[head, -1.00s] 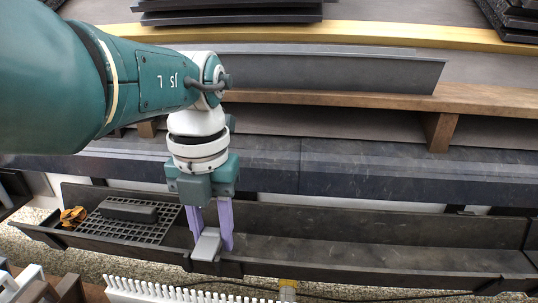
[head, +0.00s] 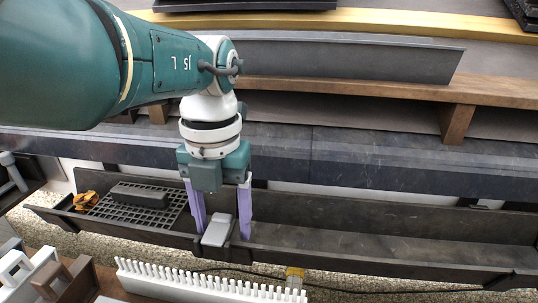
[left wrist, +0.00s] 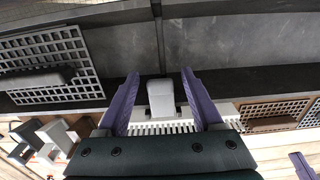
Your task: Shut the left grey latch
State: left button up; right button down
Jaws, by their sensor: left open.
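The grey latch (head: 217,230) is a light grey lever with a dark mount at the front rim of the dark gutter (head: 370,250). It also shows as a pale block in the left wrist view (left wrist: 161,98). My left gripper (head: 222,222) points down over the gutter, its two purple fingers spread apart. In the left wrist view the fingers (left wrist: 163,100) stand on either side of the latch, with gaps on both sides. I cannot tell how far the latch is tilted. A purple piece (left wrist: 300,165) at the lower right of the wrist view may be part of my right gripper.
A grate (head: 150,212) with a dark block (head: 138,196) lies in the gutter's left part, beside an orange item (head: 86,201). A white comb strip (head: 210,287) lies in front. A grey trough (head: 340,60) lies behind. The gutter's right part is clear.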

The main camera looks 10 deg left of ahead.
aim_at(223, 214)
pick_arm(q)
notch_tip(223, 214, up, 9)
jog(key=p, duration=0.8)
jog(key=shift+r, duration=0.1)
jog(key=shift+r+p, duration=0.35)
